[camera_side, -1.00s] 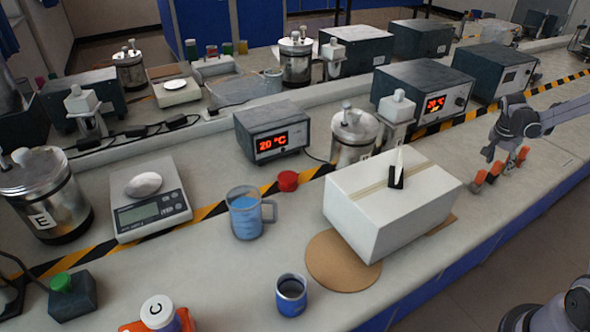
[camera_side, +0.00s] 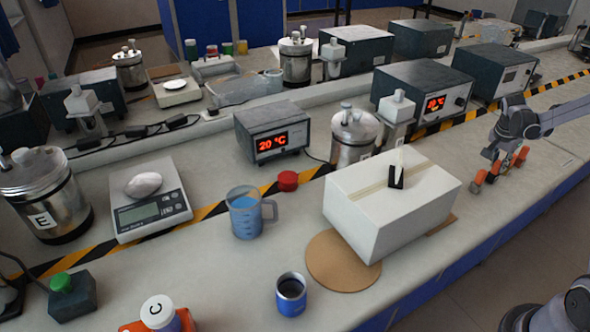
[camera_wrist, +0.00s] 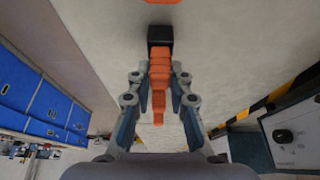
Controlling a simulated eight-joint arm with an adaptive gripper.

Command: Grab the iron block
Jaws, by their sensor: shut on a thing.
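The frames do not show clearly which part is iron, and the fingers partly hide the held piece.
A large white box (camera_side: 365,215) with a small black holder on top stands left of my gripper. Dark instruments (camera_side: 423,88) line the bench behind. The bench's front edge runs close by. The bench right of the pieces is mostly clear.

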